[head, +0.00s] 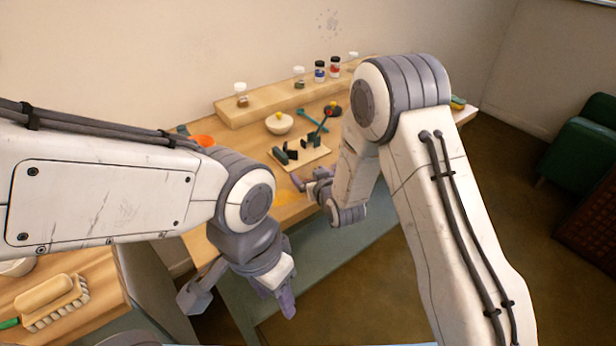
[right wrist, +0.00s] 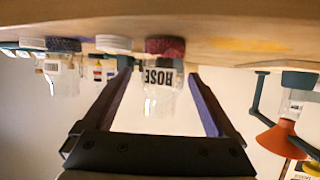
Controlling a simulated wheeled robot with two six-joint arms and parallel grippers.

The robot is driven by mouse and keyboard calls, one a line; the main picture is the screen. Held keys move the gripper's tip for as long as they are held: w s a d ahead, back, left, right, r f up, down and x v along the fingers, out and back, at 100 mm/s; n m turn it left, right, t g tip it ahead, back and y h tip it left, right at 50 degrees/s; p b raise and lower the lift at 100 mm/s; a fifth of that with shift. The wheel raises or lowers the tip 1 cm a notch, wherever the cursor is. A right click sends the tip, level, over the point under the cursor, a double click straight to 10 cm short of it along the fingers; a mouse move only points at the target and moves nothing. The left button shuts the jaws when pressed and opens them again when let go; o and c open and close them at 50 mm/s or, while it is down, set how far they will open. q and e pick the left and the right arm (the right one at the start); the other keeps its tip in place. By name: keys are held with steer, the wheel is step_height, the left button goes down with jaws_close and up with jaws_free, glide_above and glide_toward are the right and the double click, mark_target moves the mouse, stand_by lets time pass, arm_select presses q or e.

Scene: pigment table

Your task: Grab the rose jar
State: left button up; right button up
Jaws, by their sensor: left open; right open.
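The rose jar (right wrist: 163,85) is clear with a dark red end and a label reading ROSE. It shows upside down in the right wrist view, lined up between the two fingers of my right gripper (right wrist: 160,78). The fingers are apart with a gap on each side of the jar; I cannot tell how deep it sits between them. In the head view my right gripper (head: 311,182) is over the table's front part, partly hidden by its arm, and I cannot make out the rose jar. My left gripper (head: 240,300) is open and empty, low in front of the table.
Several other jars (right wrist: 62,75) stand in a row left of the rose jar in the right wrist view. An orange funnel (right wrist: 285,140) on a stand is at right. In the head view a pale bowl (head: 279,124) and a board (head: 312,160) with dark blocks are near.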

mark_target(305, 172)
steer(key=shift+x, duration=1.6)
steer(key=shift+s+a+f, duration=0.1)
jaws_close()
